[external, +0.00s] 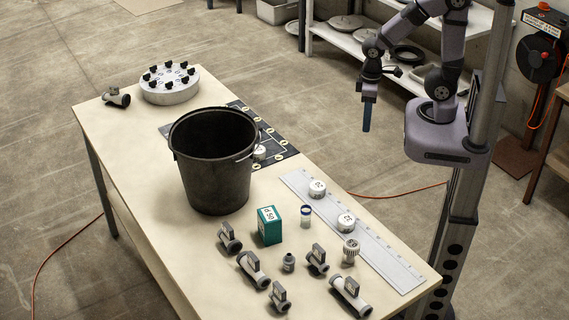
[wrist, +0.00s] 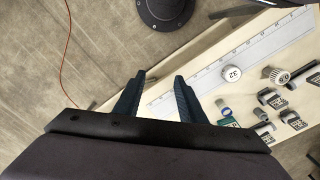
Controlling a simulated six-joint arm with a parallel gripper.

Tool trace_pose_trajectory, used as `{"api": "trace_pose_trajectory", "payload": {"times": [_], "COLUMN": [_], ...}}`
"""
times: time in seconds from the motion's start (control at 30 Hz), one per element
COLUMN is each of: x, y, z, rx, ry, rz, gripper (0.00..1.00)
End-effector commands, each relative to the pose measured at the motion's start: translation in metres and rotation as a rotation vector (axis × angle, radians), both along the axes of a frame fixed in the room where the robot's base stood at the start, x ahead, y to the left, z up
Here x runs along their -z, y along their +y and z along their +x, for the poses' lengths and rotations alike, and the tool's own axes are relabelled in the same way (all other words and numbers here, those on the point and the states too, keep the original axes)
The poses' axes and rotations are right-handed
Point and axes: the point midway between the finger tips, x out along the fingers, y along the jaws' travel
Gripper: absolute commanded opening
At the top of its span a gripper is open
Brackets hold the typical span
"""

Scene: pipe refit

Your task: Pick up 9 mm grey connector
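Several grey pipe fittings with dark label plates lie at the front of the bench. In the external view they are one at the left (external: 229,238), one below it (external: 252,269), one at the front (external: 279,297), one in the middle (external: 317,259) and one at the right (external: 350,296). A small plain grey fitting (external: 288,262) stands among them. I cannot read which is 9 mm. Some fittings show at the right of the wrist view (wrist: 272,99). My gripper (wrist: 160,76) is open and empty. In the external view it (external: 367,116) hangs well above and behind the fittings, beyond the bench's far edge.
A tall black bucket (external: 212,170) stands mid-bench. A green box (external: 269,226), a blue-banded cylinder (external: 306,216) and a ribbed white piece (external: 350,251) stand near the fittings. A long white ruler (external: 385,252) lies along the far side with two white caps (external: 317,188) on it.

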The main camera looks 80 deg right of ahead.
Motion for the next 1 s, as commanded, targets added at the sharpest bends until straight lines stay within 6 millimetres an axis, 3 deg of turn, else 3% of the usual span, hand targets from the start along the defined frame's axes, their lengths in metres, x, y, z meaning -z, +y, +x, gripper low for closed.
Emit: {"api": "trace_pose_trajectory", "payload": {"times": [0.4,0.57,0.77,0.87,0.97,1.0], "x": [-0.050,-0.036,-0.027,-0.026,-0.027,-0.028], "y": [0.000,-0.003,0.008,0.028,0.069,0.093], "z": [0.003,0.040,0.101,0.140,0.183,0.198], "rx": [-0.003,-0.047,-0.132,-0.206,-0.312,-0.364], "ry": [-0.012,-0.123,-0.320,-0.458,-0.626,-0.697], "rz": [-0.004,-0.063,-0.116,-0.120,-0.084,-0.052], "gripper": [0.37,0.37,0.37,0.37,0.37,0.37]}}
